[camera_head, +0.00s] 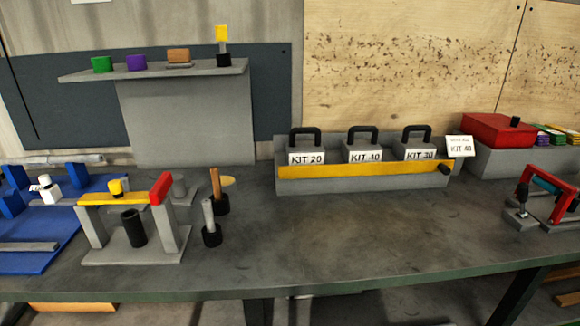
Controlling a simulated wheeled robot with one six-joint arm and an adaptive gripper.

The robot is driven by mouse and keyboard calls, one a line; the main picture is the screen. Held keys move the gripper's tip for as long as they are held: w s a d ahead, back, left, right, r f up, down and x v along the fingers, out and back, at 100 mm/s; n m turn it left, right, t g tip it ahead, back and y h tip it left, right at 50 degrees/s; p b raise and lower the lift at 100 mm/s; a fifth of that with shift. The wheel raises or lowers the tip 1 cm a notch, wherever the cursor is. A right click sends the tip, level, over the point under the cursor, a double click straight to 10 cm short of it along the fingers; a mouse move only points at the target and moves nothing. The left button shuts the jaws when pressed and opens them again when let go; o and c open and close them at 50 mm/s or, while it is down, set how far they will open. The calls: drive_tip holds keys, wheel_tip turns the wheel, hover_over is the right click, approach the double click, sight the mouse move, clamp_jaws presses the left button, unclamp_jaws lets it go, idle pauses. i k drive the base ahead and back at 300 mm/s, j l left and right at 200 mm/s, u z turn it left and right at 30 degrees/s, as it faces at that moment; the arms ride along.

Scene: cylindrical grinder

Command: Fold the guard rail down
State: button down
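The guard rail looks to be the yellow bar (365,170) along the front of a grey rack (362,186) in the middle of the bench. It is level and runs across the front of the kits, just below their labels. A black knob (445,167) sits at its right end. Behind it stand three grey kits with black handles, labelled KIT 20 (306,158), KIT 40 (366,155) and KIT 30 (419,154). My gripper is not in view.
A KIT 40 sign (460,147) stands right of the rack. A grey fixture (134,246) with a yellow-and-red top bar and two black-based posts are at left. A red-framed device (546,195) is at right. The bench front (330,240) before the rack is clear.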

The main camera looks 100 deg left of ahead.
sight(445, 167)
drive_tip(key=u, duration=2.75)
drive_tip(key=i, duration=0.65)
